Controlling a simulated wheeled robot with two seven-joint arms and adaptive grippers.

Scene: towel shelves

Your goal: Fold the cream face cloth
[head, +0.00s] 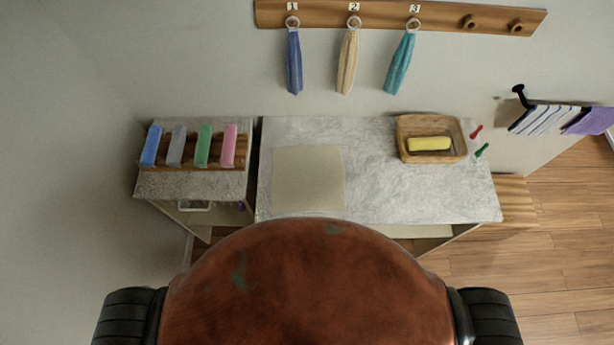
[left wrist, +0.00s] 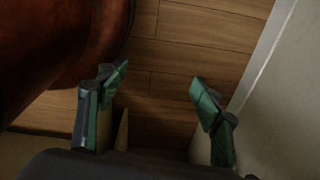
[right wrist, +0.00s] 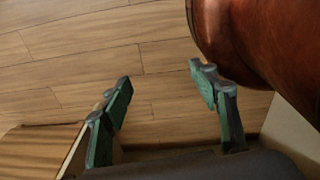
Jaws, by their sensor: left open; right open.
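The cream face cloth (head: 309,180) lies flat and spread out as a near-square on the left part of the grey marbled counter (head: 375,190). My left gripper (left wrist: 158,90) is open and empty in the left wrist view, above the wooden floor beside my body. My right gripper (right wrist: 160,88) is open and empty in the right wrist view, also above the floor. Neither gripper shows in the head view, and both are away from the cloth.
A wicker basket (head: 431,158) with a yellow folded cloth (head: 429,144) stands at the counter's back right. Red (head: 476,132) and green (head: 482,150) pegs are beside it. A rack (head: 190,166) of rolled cloths stands left. Towels hang on a numbered rail (head: 390,14). The counter's middle is clear.

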